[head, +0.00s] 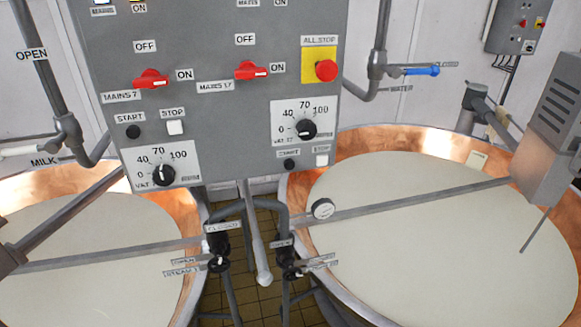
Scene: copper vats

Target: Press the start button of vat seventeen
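A grey control panel (215,110) hangs in the middle of the head view. Its right-hand switch bears a label that seems to end in 17 (215,87), and its red handle (250,70) points toward ON. Lower right on the panel, a small black start button (289,165) sits under a START label, with a white stop button (321,160) beside it and a dial (307,129) above. A second black start button (132,131) with a white stop button (175,127) belongs to the left group, near a label that seems to read MAINS 7. Neither gripper is in view.
A red ALL STOP button (326,70) on a yellow plate is at the panel's upper right. Copper vats of white liquid stand left (100,250) and right (440,220), with bars across them. Pipes and black valves (217,262) stand below the panel over the tiled floor.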

